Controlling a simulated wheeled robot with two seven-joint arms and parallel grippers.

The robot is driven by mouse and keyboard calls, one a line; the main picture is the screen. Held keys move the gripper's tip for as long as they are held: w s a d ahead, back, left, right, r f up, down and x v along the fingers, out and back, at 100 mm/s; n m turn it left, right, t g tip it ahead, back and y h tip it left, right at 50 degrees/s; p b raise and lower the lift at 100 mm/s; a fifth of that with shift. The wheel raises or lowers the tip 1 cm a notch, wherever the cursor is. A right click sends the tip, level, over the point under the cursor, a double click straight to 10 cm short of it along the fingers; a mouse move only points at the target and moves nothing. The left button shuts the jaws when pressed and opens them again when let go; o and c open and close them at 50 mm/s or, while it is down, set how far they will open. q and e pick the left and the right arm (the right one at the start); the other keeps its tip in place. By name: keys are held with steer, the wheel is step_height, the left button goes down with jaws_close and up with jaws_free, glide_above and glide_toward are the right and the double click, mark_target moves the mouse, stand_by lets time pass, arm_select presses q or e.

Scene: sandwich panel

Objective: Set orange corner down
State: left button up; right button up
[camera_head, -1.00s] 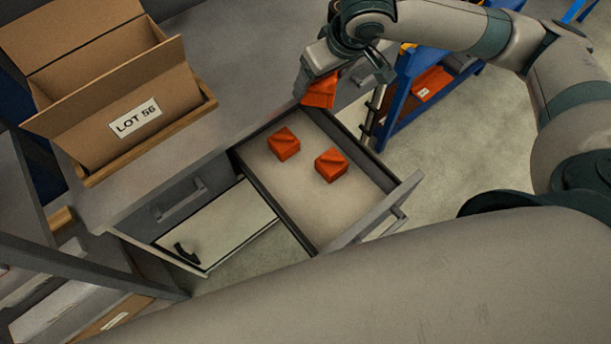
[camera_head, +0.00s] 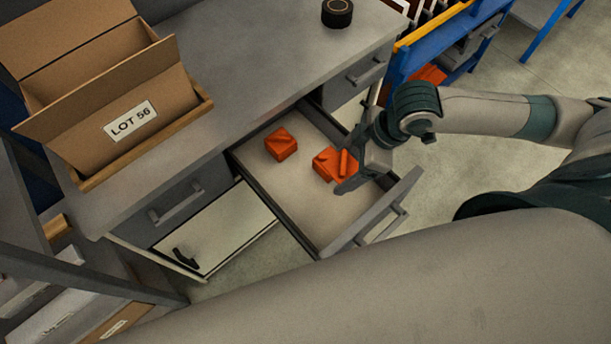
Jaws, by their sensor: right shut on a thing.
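My right gripper (camera_head: 352,165) is inside the open drawer (camera_head: 291,191), over its right part. It is shut on an orange corner (camera_head: 344,162), largely hidden by the fingers. The held corner overlaps a second orange corner (camera_head: 325,161) in the picture; I cannot tell whether they touch, or whether the held one rests on the drawer floor. A third orange corner (camera_head: 281,144) lies in the drawer further left, clear of the gripper. My left gripper is not in view.
A cardboard box (camera_head: 134,118) marked LOT 56 stands on the grey bench (camera_head: 245,62). A black round object (camera_head: 337,13) sits at the bench's far edge. The drawer's front panel (camera_head: 372,212) and side walls surround the gripper. The near part of the drawer floor is clear.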

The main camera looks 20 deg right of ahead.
steer(key=shift+s+f+n+b, duration=0.15)
steer(key=shift+s+f, duration=0.1)
steer(key=shift+f, duration=0.35)
steer(key=shift+s+f+n+b, duration=0.15)
steer(key=shift+s+f, duration=0.1)
steer(key=shift+f, duration=0.3)
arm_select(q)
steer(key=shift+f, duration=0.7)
arm_select(e)
steer(key=shift+w+a+f, duration=0.2)
steer(key=shift+w+a, duration=0.05)
steer(key=shift+a, duration=0.1)
steer(key=p, duration=0.3)
glide_above(298, 195)
step_height(298, 195, down, 6)
steer(key=shift+f, duration=0.25)
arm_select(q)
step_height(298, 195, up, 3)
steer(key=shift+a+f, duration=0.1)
arm_select(e)
steer(key=shift+f, duration=0.1)
step_height(298, 195, down, 3)
steer(key=shift+f+p, duration=0.2)
steer(key=shift+p, duration=0.3)
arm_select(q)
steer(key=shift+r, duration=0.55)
arm_select(e)
steer(key=shift+f, duration=0.25)
